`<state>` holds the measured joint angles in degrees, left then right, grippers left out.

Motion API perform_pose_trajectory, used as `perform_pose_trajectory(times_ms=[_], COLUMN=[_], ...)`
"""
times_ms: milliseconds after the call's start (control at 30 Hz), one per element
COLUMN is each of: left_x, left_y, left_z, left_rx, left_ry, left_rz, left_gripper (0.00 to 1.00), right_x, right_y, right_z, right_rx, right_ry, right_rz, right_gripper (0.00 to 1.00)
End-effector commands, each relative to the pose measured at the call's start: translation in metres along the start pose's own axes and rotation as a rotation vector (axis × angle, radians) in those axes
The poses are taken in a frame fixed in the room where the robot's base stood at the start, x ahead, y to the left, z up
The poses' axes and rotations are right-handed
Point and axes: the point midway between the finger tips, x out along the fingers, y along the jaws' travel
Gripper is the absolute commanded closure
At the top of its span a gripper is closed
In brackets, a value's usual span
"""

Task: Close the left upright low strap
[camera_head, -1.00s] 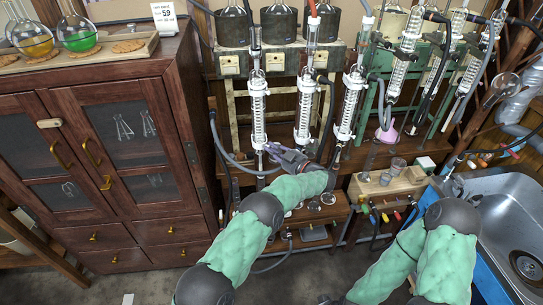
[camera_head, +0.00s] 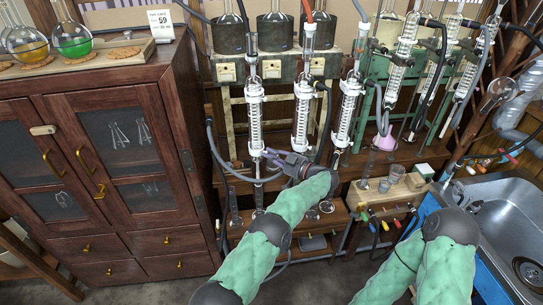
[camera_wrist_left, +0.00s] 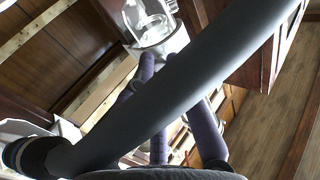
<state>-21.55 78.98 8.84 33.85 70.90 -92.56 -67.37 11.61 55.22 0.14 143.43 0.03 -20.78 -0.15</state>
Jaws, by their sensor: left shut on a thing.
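The left upright (camera_head: 255,115) is a white-clamped glass condenser, the leftmost of three in the middle of the head view. My left gripper (camera_head: 268,156) is at its lower end, coming from the right, with purple fingers closed there. The low strap is too small and covered by the fingers to make out clearly. In the left wrist view the purple fingers of the left gripper (camera_wrist_left: 172,88) lie behind a thick dark grey hose (camera_wrist_left: 165,100) that hides much of the grip. My right arm enters at the lower right; its gripper is out of view.
Two more condensers (camera_head: 302,115) stand just right of the left upright. A wooden cabinet (camera_head: 185,120) is at left, with flasks on top. A sink (camera_head: 510,215) is at right. Hoses hang around the rig; a glass vessel (camera_wrist_left: 152,22) shows in the wrist view.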

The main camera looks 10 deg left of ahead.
Motion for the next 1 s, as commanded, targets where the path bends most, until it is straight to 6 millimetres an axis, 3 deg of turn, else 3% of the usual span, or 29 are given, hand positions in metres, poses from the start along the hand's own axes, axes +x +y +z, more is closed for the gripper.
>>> perform_pose_trajectory(times_ms=[67,100,167,567,733,1000], left_x=[0.002,0.002,0.002,-0.004,-0.026,-0.08], left_y=[0.0,0.0,0.0,0.0,0.001,0.001], left_z=[-0.005,-0.006,-0.005,-0.002,-0.002,-0.002], left_rx=[-0.009,-0.009,-0.009,-0.003,-0.002,-0.004], left_ry=[0.004,0.004,0.004,0.001,0.002,0.003], left_rz=[-0.003,-0.003,-0.003,0.001,0.002,0.003], left_gripper=[1.0,0.74,0.62,0.62,0.62,0.62], right_x=[0.0,0.0,0.0,0.0,0.0,0.0], right_y=[0.0,0.0,0.0,0.0,0.0,0.0], right_z=[0.0,0.0,0.0,0.0,0.0,0.0], right_rx=[0.0,0.0,0.0,0.0,0.0,0.0], right_ry=[0.0,0.0,0.0,0.0,0.0,0.0], right_rz=[0.0,0.0,0.0,0.0,0.0,0.0], right_gripper=[0.6,0.6,0.6,0.6,0.6,0.6])
